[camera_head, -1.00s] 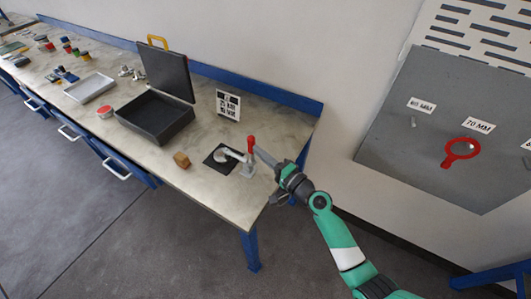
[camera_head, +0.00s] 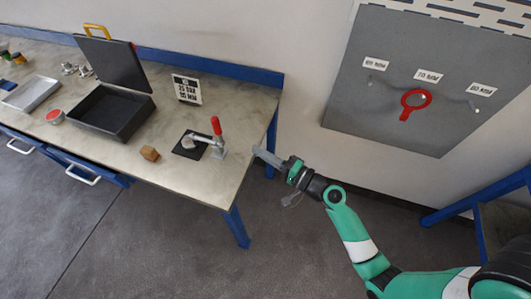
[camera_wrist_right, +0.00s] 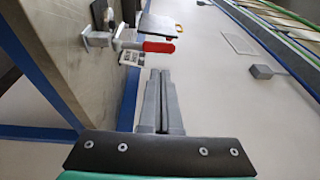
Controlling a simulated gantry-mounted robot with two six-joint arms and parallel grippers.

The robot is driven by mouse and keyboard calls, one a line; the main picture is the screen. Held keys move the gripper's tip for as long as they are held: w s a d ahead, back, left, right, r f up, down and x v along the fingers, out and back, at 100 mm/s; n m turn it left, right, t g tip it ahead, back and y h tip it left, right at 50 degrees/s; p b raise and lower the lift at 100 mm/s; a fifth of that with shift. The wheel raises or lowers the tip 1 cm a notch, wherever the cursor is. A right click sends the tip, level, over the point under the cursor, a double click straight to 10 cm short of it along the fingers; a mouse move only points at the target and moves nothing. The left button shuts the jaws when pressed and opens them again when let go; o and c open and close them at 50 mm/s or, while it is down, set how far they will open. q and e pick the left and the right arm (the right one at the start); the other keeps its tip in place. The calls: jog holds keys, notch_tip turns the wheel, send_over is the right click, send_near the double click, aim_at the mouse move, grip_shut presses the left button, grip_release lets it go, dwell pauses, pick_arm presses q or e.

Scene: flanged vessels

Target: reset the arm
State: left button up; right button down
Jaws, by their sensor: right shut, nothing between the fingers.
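My right gripper (camera_head: 266,157) is at the right end of the workbench, beside its edge, with its green arm reaching in from the lower right. In the right wrist view its two grey fingers (camera_wrist_right: 160,80) are together with nothing between them. A toggle clamp with a red handle (camera_head: 216,126) stands on the bench to the left of the gripper, apart from it. The red handle also shows in the right wrist view (camera_wrist_right: 158,47), beyond the fingertips. My left gripper is not in view.
A grey wall panel (camera_head: 400,120) carries a red ring tool (camera_head: 414,103).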

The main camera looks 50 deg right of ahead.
jog(key=shift+s, duration=0.7)
